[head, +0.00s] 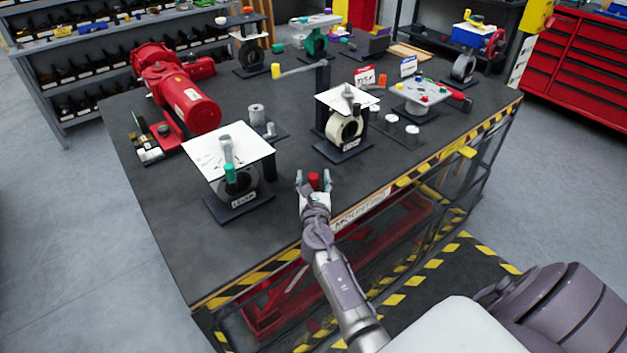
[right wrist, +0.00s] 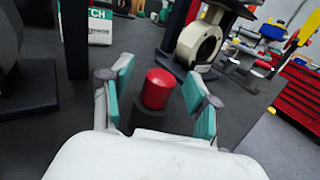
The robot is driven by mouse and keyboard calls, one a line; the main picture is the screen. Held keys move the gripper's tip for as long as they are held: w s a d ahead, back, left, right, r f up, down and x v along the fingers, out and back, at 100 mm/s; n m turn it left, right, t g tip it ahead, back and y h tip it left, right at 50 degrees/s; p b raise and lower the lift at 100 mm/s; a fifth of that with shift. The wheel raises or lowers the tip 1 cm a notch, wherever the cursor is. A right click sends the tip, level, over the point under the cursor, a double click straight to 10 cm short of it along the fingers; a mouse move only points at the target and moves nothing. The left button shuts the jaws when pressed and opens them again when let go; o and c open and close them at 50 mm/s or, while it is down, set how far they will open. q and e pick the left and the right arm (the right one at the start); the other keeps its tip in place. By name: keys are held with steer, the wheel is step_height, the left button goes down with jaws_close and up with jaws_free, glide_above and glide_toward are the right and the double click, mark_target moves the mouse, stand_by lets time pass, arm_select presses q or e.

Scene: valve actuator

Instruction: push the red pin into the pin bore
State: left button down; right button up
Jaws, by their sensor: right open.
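The red pin (right wrist: 158,89) stands upright in a dark round base (right wrist: 150,118) on the table, between the open fingers of my right gripper (right wrist: 160,95) in the right wrist view. I see a gap on each side of it. In the head view the red pin (head: 314,180) shows between the fingertips of my right gripper (head: 313,181), near the table's front edge. I cannot make out a pin bore for certain. My left gripper is not in view.
A valve stand with a white plate (head: 345,98) is behind the gripper. Another valve stand with a white plate (head: 205,152) and a green-topped part is to the left. A red motor (head: 190,100) is at the back left. The dark tabletop (head: 170,235) is bare at the front left.

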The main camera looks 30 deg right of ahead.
steer(key=shift+w+d, duration=0.15)
steer(key=shift+w, duration=0.1)
steer(key=shift+s, duration=0.15)
steer(key=shift+c, duration=1)
jaws_close()
